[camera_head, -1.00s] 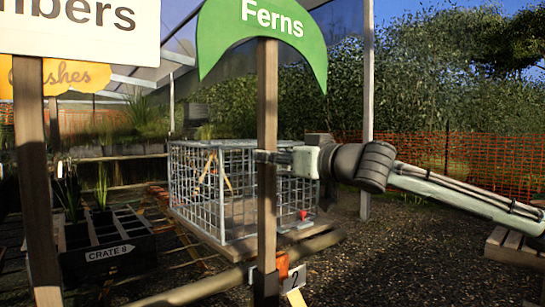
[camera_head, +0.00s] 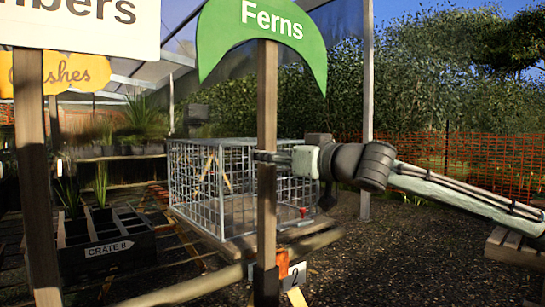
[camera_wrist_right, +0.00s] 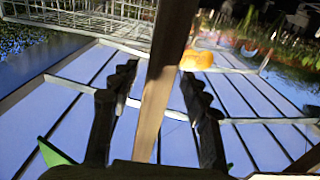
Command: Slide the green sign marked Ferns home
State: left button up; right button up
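The green crescent-shaped sign marked Ferns (camera_head: 262,30) stands upright on a brown wooden post (camera_head: 267,120) in the middle of the head view. The post's foot meets a dark sleeve (camera_head: 266,285); whether it is seated there cannot be told. My right gripper (camera_head: 265,157) is at mid-height on the post, its arm coming from the right. In the wrist view the post (camera_wrist_right: 158,95) runs between the two dark fingers of the right gripper (camera_wrist_right: 160,85), with a gap showing on both sides. My left gripper is not in view.
A wire cage (camera_head: 225,195) stands behind the post. A white sign (camera_head: 85,25) on a post and a yellow sign (camera_head: 60,75) are at left. A labelled dark crate (camera_head: 105,255) sits below them. A tag marked 2 (camera_head: 297,275) and an orange piece (camera_head: 282,260) adjoin the sleeve.

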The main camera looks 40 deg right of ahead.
jog(key=s+d, duration=0.1)
jog(key=s, duration=1.1)
dwell(0.6)
